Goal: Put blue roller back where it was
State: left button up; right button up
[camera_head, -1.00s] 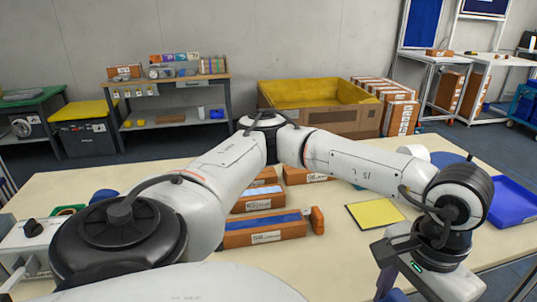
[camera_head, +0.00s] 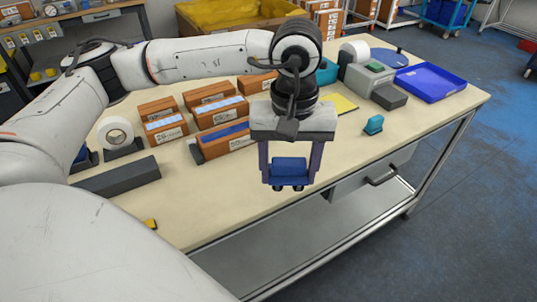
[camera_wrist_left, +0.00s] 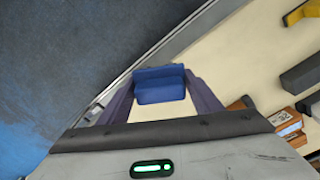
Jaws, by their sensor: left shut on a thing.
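The blue roller (camera_head: 289,167) is between the two fingers of my left gripper (camera_head: 289,182), which is shut on it. It is held over the front edge of the table (camera_head: 225,205), with its dark lower parts pointing down. In the left wrist view the roller (camera_wrist_left: 160,84) shows as a blue block between the fingers of the gripper (camera_wrist_left: 160,95), with the table edge and floor behind it. My right gripper is not in view.
Several brown boxes (camera_head: 166,130) stand left of the gripper. A tape dispenser (camera_head: 116,134) and dark bar (camera_head: 118,177) lie farther left. A teal item (camera_head: 373,124), yellow pad (camera_head: 343,104), grey device (camera_head: 372,79) and blue tray (camera_head: 431,83) are to the right. The front middle is bare.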

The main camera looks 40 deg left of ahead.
pick_arm(q)
jog(key=w+a+r+n+b, duration=0.1)
jog(key=w+a+n+b, duration=0.45)
jog(key=n, duration=1.85)
jog(key=a+f+p, duration=0.1)
jog(key=f, duration=0.2)
jog(key=w+f+p, duration=0.1)
jog(key=f, duration=0.2)
jog(key=w+a+f+p, duration=0.1)
jog(key=f, duration=0.2)
jog(key=shift+w+a+f, duration=0.2)
jog(key=shift+a, duration=0.1)
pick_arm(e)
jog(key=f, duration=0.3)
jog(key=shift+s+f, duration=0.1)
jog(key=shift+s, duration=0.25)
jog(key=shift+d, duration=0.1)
pick_arm(q)
jog(key=shift+s+f+b, duration=0.15)
jog(key=shift+f+b, duration=0.25)
jog(key=shift+f, duration=0.2)
jog(key=shift+c, duration=1.1)
jog(key=o, duration=1.4)
jog(key=shift+f, duration=0.2)
jog(key=shift+o, duration=0.3)
jog(key=shift+r, duration=0.1)
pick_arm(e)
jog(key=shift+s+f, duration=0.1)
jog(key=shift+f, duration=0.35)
